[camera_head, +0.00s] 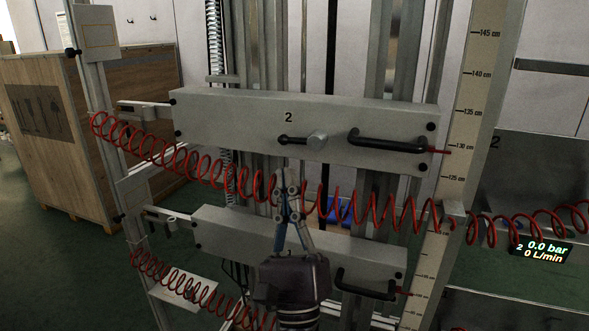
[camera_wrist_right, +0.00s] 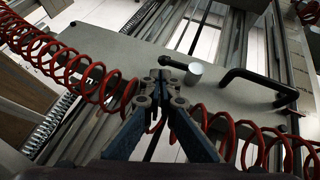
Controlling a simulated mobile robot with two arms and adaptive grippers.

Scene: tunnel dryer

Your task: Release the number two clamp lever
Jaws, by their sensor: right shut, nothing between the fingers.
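The upper grey box marked "2" (camera_head: 230,115) carries a clamp lever (camera_head: 298,140), a short black bar with a ball end at the left and a round grey hub at the right. The lever lies about horizontal. It also shows in the right wrist view (camera_wrist_right: 176,63), just beyond the fingertips. My right gripper (camera_head: 289,172) is shut and empty, pointing up just below the lever's ball end. It appears apart from the lever, though the depth gap is hard to judge. In the right wrist view the closed fingertips (camera_wrist_right: 164,78) show near the middle. My left gripper is not in view.
A black handle (camera_head: 390,143) is on the box's right side. A red coiled hose (camera_head: 385,212) crosses close to my right gripper. A lower grey box (camera_head: 230,232) sits behind my gripper. A scale post (camera_head: 478,100) and a display reading 0.0 bar (camera_head: 542,250) stand at the right.

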